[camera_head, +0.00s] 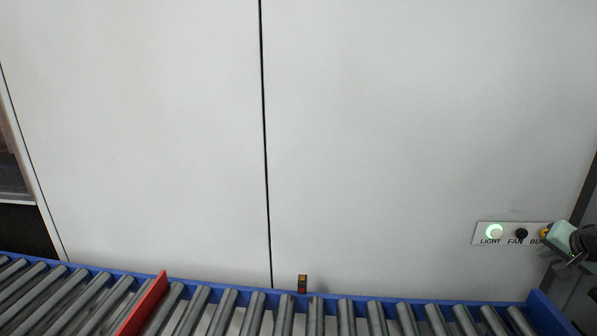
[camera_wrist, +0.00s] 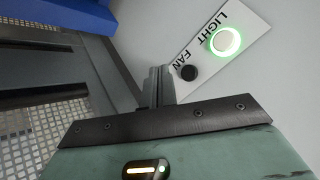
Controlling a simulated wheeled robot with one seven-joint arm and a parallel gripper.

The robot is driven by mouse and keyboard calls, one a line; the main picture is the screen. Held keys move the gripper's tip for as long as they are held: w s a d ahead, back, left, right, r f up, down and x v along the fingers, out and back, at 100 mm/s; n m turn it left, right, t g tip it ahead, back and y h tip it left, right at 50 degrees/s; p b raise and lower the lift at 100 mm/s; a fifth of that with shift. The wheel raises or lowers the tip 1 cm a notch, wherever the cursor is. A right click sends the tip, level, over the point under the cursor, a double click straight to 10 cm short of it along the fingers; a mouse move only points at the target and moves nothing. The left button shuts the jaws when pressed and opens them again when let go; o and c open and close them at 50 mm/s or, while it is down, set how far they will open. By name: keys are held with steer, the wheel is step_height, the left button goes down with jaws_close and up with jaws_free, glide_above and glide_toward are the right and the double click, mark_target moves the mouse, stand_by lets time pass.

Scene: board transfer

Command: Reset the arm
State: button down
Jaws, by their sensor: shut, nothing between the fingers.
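My gripper (camera_head: 556,241) is at the right edge in the head view, in front of the right end of the button panel (camera_head: 482,237). In the wrist view, my gripper's fingers (camera_wrist: 159,86) are shut with nothing between them, close beside the black FAN button (camera_wrist: 188,73). I cannot tell whether they touch the panel. The LIGHT button (camera_wrist: 226,41) has a glowing green ring. In the head view a yellow button (camera_head: 545,233) is partly hidden by my gripper, and its label is cut off.
A blue-framed roller conveyor (camera_head: 230,300) runs along the bottom of the head view, with a red divider (camera_head: 142,305) across it. A small dark sensor (camera_head: 302,284) stands at its far edge. A pale panelled wall (camera_head: 400,130) rises behind. The visible rollers are empty.

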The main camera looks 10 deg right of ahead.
steer(key=w+a+n+g+y+b, duration=0.1)
steer(key=w+a+n, duration=0.25)
steer(key=a, duration=0.45)
steer(key=w+a+n+y+b, duration=0.15)
steer(key=w+a, duration=0.25)
steer(key=a, duration=0.4)
steer(key=s+a+f+n+g+b, duration=0.1)
steer(key=a+n+g+b, duration=0.3)
steer(key=a, duration=1.2)
steer(key=s+a+f+n+g+y+b, duration=0.1)
steer(key=s+a+n, duration=0.9)
steer(key=s+a, duration=1.1)
steer(key=shift+s+a+n+g+y+b, duration=0.4)
steer(key=shift+s+g+b, duration=0.2)
steer(key=shift+g, duration=0.4)
steer(key=shift+d, duration=0.1)
